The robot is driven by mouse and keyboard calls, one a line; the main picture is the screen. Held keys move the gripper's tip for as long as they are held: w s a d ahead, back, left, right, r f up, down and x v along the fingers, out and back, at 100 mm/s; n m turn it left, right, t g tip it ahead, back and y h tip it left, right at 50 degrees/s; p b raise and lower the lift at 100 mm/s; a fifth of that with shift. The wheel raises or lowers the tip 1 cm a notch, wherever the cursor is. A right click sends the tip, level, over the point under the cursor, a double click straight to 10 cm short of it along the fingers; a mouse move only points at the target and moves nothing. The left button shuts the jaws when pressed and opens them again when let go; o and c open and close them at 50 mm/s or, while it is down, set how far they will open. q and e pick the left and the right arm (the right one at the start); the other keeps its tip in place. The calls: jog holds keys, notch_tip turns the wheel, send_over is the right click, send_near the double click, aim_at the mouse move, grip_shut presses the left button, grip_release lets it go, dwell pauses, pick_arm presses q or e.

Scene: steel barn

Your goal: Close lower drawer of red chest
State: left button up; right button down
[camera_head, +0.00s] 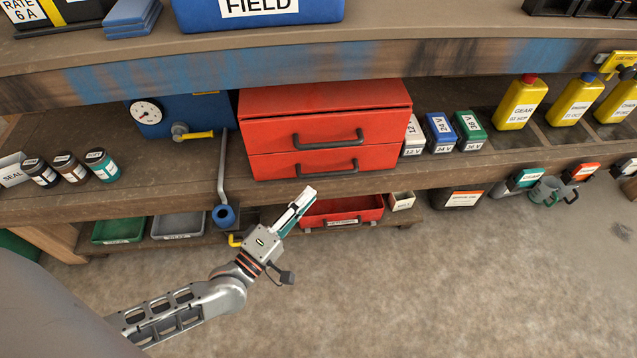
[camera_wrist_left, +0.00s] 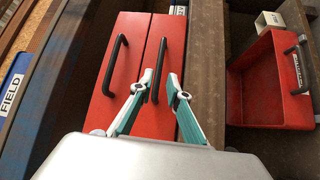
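The red chest (camera_head: 322,96) stands on the middle shelf under the bench. Its upper drawer (camera_head: 375,129) and lower drawer (camera_head: 285,166) each have a dark bar handle. In the head view both fronts look nearly in line; any small gap is hard to tell. The lower drawer's handle (camera_head: 325,171) also shows in the left wrist view (camera_wrist_left: 159,68). My left gripper (camera_head: 308,193) is just in front of and below the lower drawer. In the wrist view its fingers (camera_wrist_left: 161,80) are apart, with the tips near the lower handle; contact is unclear. My right gripper is out of view.
A red open bin (camera_head: 372,214) sits on the bottom shelf, close to the left gripper. The bench top overhangs above. The floor in front is clear.

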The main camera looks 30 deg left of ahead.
pick_arm(q)
jog(key=shift+v, duration=1.3)
jog(key=shift+r, duration=0.1)
